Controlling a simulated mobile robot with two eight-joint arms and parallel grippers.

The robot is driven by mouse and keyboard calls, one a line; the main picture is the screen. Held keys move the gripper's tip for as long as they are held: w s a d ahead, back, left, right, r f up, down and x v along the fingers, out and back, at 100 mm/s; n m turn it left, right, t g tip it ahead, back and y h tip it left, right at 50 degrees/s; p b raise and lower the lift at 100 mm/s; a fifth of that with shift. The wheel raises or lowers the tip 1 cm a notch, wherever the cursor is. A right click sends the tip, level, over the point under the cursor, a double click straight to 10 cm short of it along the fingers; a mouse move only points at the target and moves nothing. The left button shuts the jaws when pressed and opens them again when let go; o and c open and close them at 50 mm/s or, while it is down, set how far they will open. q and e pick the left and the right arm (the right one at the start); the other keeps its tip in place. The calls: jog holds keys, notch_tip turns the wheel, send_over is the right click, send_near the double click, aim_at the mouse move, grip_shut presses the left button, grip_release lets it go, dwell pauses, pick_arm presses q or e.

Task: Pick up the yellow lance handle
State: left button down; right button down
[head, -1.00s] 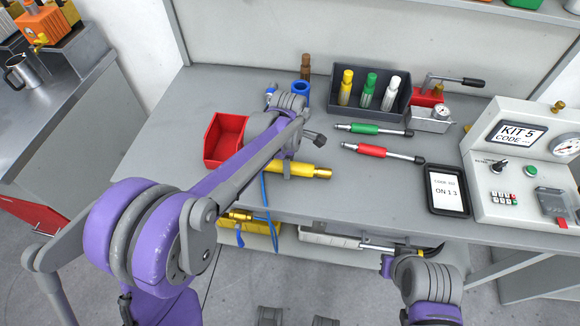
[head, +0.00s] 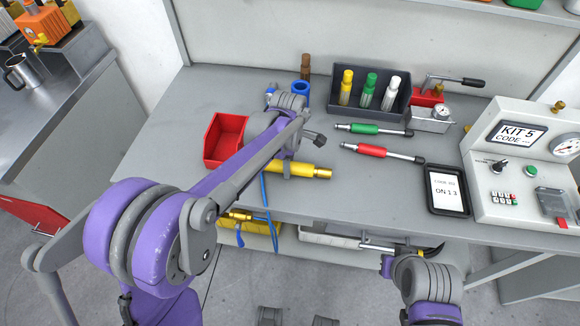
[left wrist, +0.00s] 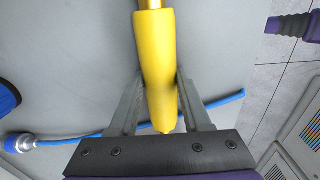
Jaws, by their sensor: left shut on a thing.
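The yellow lance handle (head: 308,170) has a brass end and lies across the front of the grey bench, at or just above its surface; I cannot tell which. My left gripper (head: 287,168) is shut on it near its left part, partly hidden by my own arm in the head view. In the left wrist view the yellow handle (left wrist: 155,50) runs between the two fingers of my left gripper (left wrist: 160,88), its brass end pointing up and away. My right arm is at the lower right of the head view, off the bench; its fingers are not clear.
A red bin (head: 226,138) stands left of the handle. A blue hose (head: 265,195) hangs over the front edge. A tablet (head: 447,210) lies by the test console.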

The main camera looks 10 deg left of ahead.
pick_arm(q)
notch_tip(320, 180, up, 10)
jog(key=shift+r+p, duration=0.1)
jog(key=shift+p, duration=0.25)
dwell(0.4)
jog(key=shift+f+b, duration=2.75)
jog(key=shift+f, duration=2.05)
jog(key=shift+f, duration=0.3)
jog(key=shift+c, duration=1.4)
grip_release()
